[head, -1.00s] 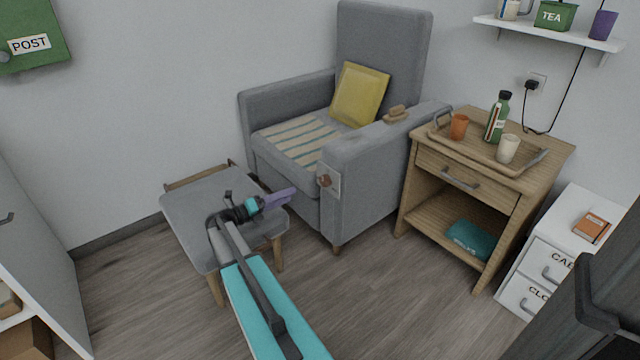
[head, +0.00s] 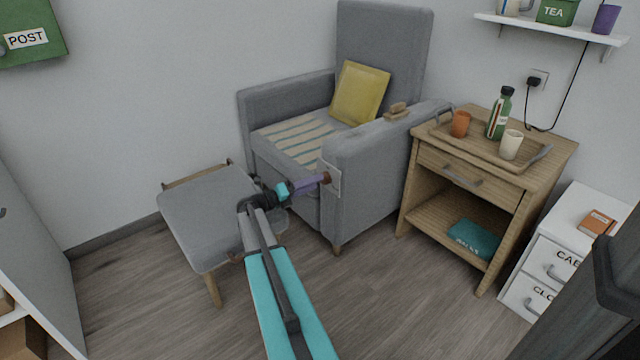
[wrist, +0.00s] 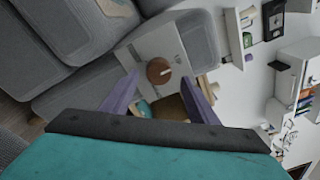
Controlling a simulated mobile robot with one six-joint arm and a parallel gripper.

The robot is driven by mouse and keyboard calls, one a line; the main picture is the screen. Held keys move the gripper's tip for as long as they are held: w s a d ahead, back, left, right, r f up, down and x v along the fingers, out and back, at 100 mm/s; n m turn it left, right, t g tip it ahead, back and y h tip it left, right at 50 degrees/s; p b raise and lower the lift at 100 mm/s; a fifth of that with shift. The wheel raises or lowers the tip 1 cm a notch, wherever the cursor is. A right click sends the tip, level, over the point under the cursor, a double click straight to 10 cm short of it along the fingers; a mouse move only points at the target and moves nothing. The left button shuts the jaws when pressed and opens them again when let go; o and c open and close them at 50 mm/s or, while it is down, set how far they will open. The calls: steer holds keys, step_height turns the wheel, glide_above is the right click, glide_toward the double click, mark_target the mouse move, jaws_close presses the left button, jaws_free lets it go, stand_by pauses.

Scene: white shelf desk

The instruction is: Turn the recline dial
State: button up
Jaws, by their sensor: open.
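The recline dial (wrist: 158,71) is a round brown knob with a pale mark, on a light plate (wrist: 150,48) on the armchair's side. In the head view the dial (head: 327,178) sits on the front of the near armrest, partly hidden by my gripper. My gripper (head: 322,179) has purple fingers that reach up to the dial from the left. In the wrist view my gripper (wrist: 165,85) is open, with one finger on either side of the dial. I cannot tell whether the fingers touch it.
The grey armchair (head: 375,170) holds a yellow cushion (head: 360,93). A grey footstool (head: 205,215) stands left of my arm. A wooden side table (head: 455,165) with a tray stands right of the chair. A white drawer unit (head: 548,265) is farther right. The floor in front is clear.

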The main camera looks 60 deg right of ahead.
steer(key=shift+x, duration=1.25)
